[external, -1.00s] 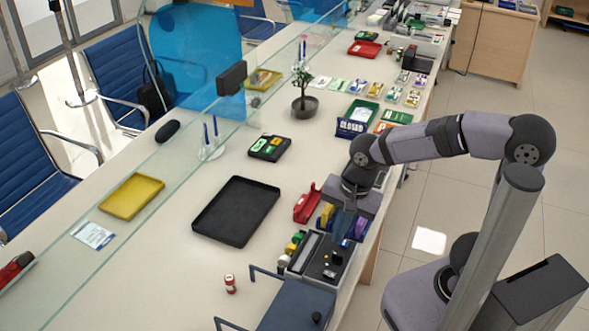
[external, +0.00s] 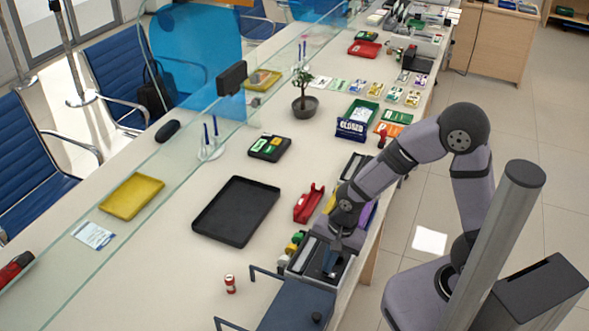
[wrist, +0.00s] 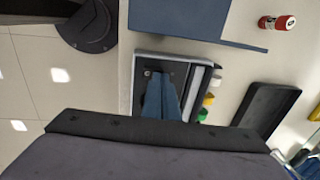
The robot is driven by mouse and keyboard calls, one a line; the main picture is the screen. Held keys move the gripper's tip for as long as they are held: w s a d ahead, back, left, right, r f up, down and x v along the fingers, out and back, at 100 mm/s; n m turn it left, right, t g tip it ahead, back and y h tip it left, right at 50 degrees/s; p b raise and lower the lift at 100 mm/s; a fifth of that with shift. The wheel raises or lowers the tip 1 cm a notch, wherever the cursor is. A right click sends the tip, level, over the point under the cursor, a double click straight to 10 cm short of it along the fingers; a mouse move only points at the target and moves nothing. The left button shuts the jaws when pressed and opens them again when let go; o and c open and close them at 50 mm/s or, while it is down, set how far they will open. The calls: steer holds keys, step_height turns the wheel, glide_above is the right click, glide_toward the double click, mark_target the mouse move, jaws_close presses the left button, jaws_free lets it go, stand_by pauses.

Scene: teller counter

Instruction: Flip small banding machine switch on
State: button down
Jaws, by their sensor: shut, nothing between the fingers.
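The small banding machine appears to be the dark, grey-edged box (external: 305,252) at the counter's near edge. In the wrist view, its dark top (wrist: 141,95) and pale side strip show. My gripper (external: 329,268) points down over the dark top, its blue-grey fingers together and empty. In the wrist view, the fingertips (wrist: 160,76) lie over the dark top, near a small round light detail (wrist: 147,73). I cannot tell whether that detail is the switch, nor whether the fingers touch the machine. The fingers cover part of the top.
A blue-grey machine with a raised frame (external: 296,308) stands directly beside the box. Small white, yellow and green items (wrist: 207,99) line its other side. A black tray (external: 236,211), a red stapler-like object (external: 308,204) and a red can (external: 230,284) are nearby. Counter between can and tray is clear.

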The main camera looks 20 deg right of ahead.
steer(key=shift+f, duration=0.3)
stand_by(0.4)
steer(key=shift+a+p, duration=0.1)
steer(key=shift+p, duration=0.45)
steer(key=shift+w+f+g+h, duration=0.1)
steer(key=shift+f+g+h, duration=0.2)
